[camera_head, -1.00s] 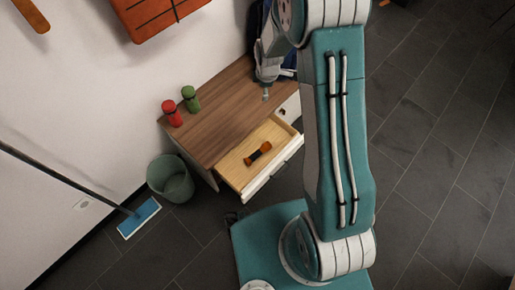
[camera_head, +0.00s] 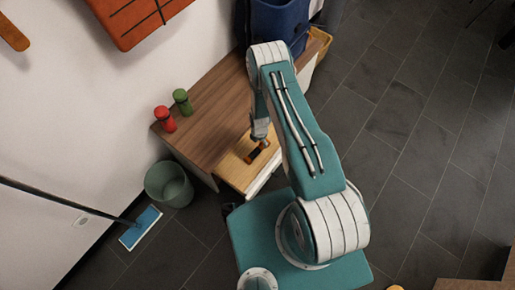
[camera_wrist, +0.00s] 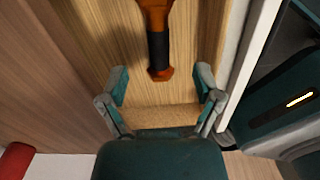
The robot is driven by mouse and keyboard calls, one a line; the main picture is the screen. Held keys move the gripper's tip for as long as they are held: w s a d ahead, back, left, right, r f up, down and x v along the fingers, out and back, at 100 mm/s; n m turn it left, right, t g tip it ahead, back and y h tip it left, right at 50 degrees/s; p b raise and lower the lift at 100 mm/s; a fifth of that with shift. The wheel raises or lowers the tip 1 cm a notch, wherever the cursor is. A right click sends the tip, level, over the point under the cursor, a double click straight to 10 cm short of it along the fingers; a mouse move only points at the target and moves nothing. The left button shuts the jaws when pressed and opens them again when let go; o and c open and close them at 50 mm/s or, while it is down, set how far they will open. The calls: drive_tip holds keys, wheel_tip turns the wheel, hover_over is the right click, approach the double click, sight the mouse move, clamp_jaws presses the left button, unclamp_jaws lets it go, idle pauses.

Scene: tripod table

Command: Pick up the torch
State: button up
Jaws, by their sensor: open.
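The torch, orange with a black grip, lies in the open drawer. It shows in the head view (camera_head: 252,154) just beside my arm's end and in the wrist view (camera_wrist: 158,42) at the top middle. My gripper (camera_wrist: 161,85) is open and empty. Its two fingers stand apart, and the torch's near end lies between and just beyond their tips in the picture. In the head view the gripper (camera_head: 260,138) is small and over the drawer, and its fingers are hard to make out. The wooden drawer (camera_wrist: 205,30) has a pale front wall on the right in the wrist view.
A brown cabinet top (camera_head: 205,110) carries a red bottle (camera_head: 165,119) and a green bottle (camera_head: 183,102). A grey-green bin (camera_head: 168,184) and a blue-headed mop (camera_head: 141,227) stand left of it. A blue backpack (camera_head: 275,22) is behind. Open tiled floor lies right.

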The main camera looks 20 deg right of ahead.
sight(259, 148)
wheel_tip(259, 148, down, 4)
drive_tip(key=shift+d, duration=0.1)
drive_tip(key=shift+w+f, duration=0.2)
drive_tip(key=shift+f, duration=2.75)
clamp_jaws()
